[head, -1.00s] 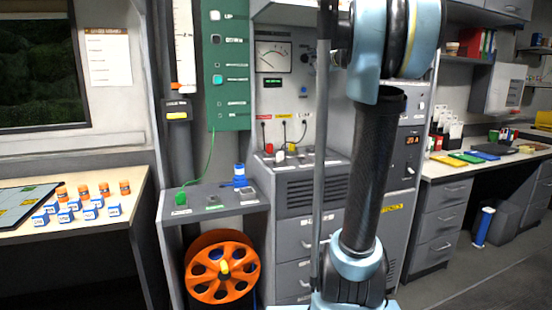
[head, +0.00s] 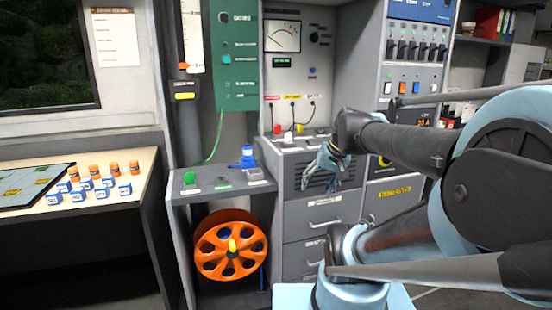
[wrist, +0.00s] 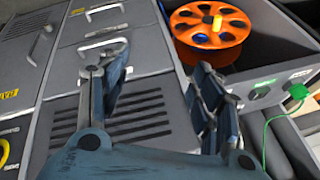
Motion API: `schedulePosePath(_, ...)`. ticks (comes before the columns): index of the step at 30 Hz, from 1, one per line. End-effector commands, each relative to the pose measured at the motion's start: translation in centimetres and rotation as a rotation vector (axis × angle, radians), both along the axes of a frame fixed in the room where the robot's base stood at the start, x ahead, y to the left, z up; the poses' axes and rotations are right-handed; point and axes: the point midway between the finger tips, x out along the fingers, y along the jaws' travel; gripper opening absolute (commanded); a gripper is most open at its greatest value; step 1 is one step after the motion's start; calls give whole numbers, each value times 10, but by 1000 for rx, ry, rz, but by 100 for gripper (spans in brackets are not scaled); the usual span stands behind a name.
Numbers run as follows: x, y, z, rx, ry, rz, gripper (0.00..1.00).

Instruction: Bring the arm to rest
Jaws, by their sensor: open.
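My gripper (head: 325,168) shows in the head view in front of the grey cabinet, at the end of my dark arm that reaches in from the right. In the wrist view my gripper (wrist: 160,95) has its two fingers spread apart with nothing between them. Behind the fingers are the vented panel and drawer fronts of the grey cabinet (wrist: 140,78). My gripper appears apart from the cabinet, though the exact gap is hard to tell.
An orange reel (head: 230,246) sits under a grey shelf (head: 215,184) with a green plug (head: 189,179) and a blue item (head: 247,158). A wooden table (head: 140,190) at left holds small labelled blocks (head: 102,192) and orange-capped cylinders (head: 113,168). Floor at lower left is clear.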

Motion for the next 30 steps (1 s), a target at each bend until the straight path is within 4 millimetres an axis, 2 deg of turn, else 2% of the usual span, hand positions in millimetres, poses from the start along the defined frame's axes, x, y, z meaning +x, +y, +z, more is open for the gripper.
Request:
schedulePosePath(1,-20,-8,-22,-53,29,17,60)
schedulePosePath(3,-43,-21,-47,-125,68,37,60)
schedulePosePath(6,-68,-37,-74,-208,112,55,60)
schedulePosePath(9,-84,-48,-90,-262,141,64,60)
schedulePosePath(14,-93,-54,-98,-294,158,69,60)
schedulePosePath(30,-93,-55,-98,-294,158,69,60)
